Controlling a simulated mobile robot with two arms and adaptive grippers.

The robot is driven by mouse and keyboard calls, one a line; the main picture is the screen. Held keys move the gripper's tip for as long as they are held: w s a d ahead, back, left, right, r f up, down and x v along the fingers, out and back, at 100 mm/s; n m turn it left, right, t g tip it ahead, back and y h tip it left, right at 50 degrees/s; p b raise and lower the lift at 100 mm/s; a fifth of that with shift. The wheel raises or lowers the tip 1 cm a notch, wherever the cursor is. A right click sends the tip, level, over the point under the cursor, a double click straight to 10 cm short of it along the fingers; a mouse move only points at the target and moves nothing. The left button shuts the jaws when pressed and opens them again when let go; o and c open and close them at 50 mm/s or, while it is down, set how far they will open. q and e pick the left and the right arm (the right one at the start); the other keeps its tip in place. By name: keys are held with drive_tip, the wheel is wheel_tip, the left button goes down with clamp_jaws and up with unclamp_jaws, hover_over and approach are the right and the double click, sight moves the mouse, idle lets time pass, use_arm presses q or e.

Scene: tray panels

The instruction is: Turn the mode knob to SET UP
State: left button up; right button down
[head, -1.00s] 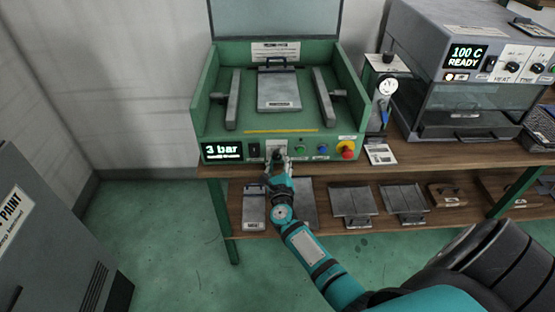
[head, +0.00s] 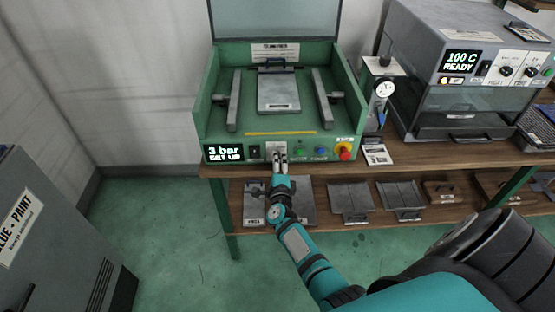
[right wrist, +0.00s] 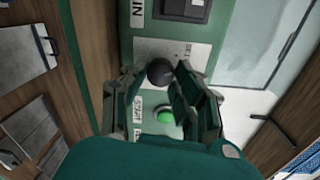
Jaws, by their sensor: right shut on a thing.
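The dark round mode knob (right wrist: 160,71) sits on a pale label plate on the green machine's front panel, seen in the right wrist view. My right gripper (right wrist: 158,78) is shut on it, a finger on each side. In the head view my right gripper (head: 280,155) is at the panel and largely hides the knob. The panel display (head: 223,153) reads "3 bar" with "SET UP" below. My left gripper is not in view.
A green button (right wrist: 165,116) is close to the fingers. A blue button (head: 322,151) and red stop knob (head: 346,151) are farther right. A black switch (head: 255,152) is at left. A grey oven (head: 470,75) stands right; metal parts lie on the shelf below.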

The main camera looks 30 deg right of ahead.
drive_tip(key=shift+n+p, duration=0.6)
drive_tip(key=shift+n, duration=1.3)
drive_tip(key=c, duration=1)
unclamp_jaws()
drive_tip(key=v, duration=0.7)
drive_tip(key=shift+s+a, duration=0.15)
drive_tip(key=shift+a, duration=0.05)
